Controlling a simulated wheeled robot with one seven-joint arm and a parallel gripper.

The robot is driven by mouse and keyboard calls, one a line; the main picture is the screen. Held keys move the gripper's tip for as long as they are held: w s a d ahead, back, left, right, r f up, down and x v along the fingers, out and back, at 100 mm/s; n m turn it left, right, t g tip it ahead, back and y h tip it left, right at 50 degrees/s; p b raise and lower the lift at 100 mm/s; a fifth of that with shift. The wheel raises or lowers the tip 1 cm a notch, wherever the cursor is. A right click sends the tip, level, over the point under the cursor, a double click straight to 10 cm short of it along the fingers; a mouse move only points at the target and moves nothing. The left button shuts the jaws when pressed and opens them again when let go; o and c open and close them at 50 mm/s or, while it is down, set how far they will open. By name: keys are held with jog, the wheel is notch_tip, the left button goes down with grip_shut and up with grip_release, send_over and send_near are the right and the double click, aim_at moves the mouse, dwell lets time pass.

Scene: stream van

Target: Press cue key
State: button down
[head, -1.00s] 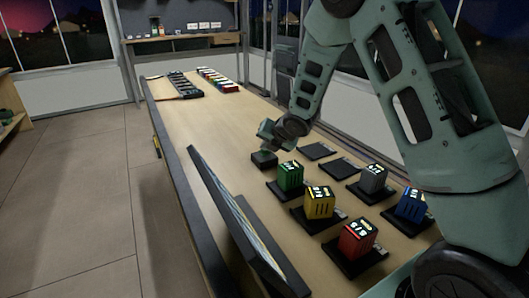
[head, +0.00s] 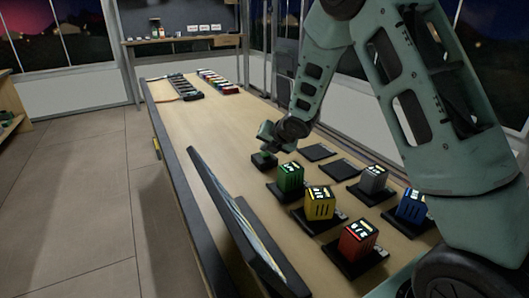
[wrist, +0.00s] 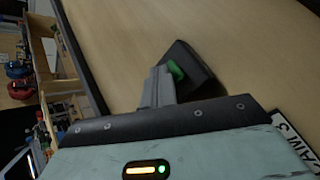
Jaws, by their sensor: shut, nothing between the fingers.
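The cue key appears to be the small dark box (head: 264,161) on the table, near the left edge of the group of dark pads. In the wrist view it is a dark block (wrist: 197,64) with a green button (wrist: 175,70). My gripper (head: 265,150) is above the box and points down at it. In the wrist view the shut fingers of my gripper (wrist: 161,82) are empty, with their tips close beside the green button. I cannot tell whether they touch it. The fingers partly hide the button and box.
Green (head: 290,178), yellow (head: 319,204), red (head: 357,242), grey (head: 373,179) and blue (head: 411,206) blocks stand on dark pads nearby. A tilted screen (head: 235,220) stands at the table's left edge. The table (head: 205,130) beyond the box is clear up to rows of small items.

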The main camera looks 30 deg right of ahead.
aim_at(267, 154)
jog(key=shift+r+p, duration=0.4)
jog(key=shift+r, duration=0.3)
notch_tip(267, 154, up, 5)
jog(key=p, duration=0.4)
jog(key=shift+r, duration=0.1)
jog(key=shift+s, duration=0.15)
dwell(0.6)
